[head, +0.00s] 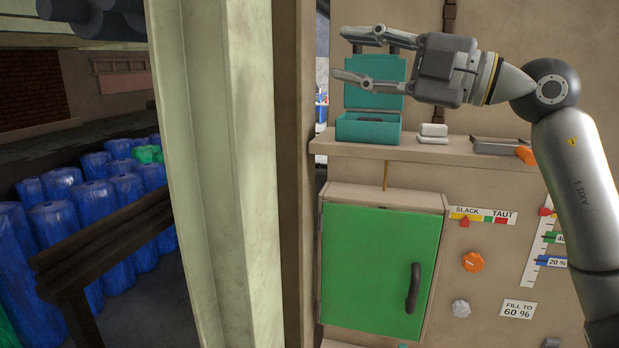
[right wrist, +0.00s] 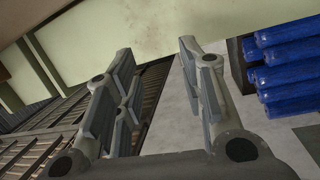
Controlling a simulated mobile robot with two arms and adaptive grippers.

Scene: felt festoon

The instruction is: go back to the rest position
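My right gripper (head: 360,60) is raised at the upper right of the head view, in front of the beige panel and above the shelf. Its fingers point left and stand apart with nothing between them. In the right wrist view the same gripper (right wrist: 160,85) shows two separated finger pairs with an empty gap and floor beyond. A dark grey part at the upper left edge of the head view may belong to my left arm, but no left fingertips show.
A shelf (head: 450,152) holds an open teal box (head: 368,128). Below it is a shut green cabinet door (head: 380,270) with a dark handle. A pale green post (head: 215,180) stands mid-left. Blue rolls (head: 70,225) stand behind a dark rail (head: 100,240).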

